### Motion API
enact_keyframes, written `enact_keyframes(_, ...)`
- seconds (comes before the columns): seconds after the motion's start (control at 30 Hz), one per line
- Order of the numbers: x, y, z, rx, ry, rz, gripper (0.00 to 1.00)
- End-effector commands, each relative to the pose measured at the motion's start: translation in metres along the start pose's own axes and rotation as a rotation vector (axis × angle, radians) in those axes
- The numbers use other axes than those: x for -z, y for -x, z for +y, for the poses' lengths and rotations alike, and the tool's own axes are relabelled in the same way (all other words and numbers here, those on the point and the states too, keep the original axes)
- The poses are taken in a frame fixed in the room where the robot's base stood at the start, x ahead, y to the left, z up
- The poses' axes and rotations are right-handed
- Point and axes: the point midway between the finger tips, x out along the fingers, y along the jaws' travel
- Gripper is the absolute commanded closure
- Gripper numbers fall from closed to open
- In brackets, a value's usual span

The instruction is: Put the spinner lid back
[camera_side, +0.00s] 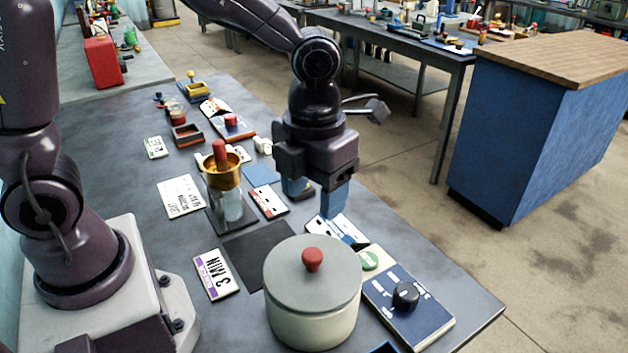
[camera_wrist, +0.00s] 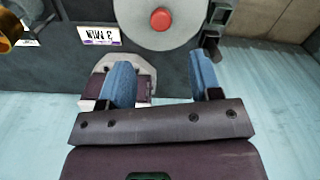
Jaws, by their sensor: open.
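The spinner (camera_side: 312,325) is a round cream pot at the front of the table. Its grey lid (camera_side: 312,275) lies flat on top and covers the opening; I cannot tell whether it is fully seated. A red knob (camera_side: 312,259) stands in the lid's middle. In the wrist view the lid (camera_wrist: 150,38) and knob (camera_wrist: 161,19) show at the top edge, partly cut off. My gripper (camera_side: 318,204) points down with its blue fingers apart and empty. It is above the table, behind the pot in the side view, clear of the lid. It also shows in the wrist view (camera_wrist: 160,62).
A "3 MIN" card (camera_side: 216,274) lies left. A brass funnel (camera_side: 221,175) sits over a glass jar (camera_side: 231,208) behind. A dark mat (camera_side: 255,255) is bare.

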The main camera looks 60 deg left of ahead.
Motion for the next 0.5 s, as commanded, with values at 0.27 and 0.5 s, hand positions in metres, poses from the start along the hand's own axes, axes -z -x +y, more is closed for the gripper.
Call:
enact_keyframes(0.27, 0.002, 0.024, 0.010, 0.003, 0.178, -0.038, 0.42)
enact_keyframes(0.5, 0.014, 0.061, 0.052, 0.091, 0.952, -0.162, 0.42)
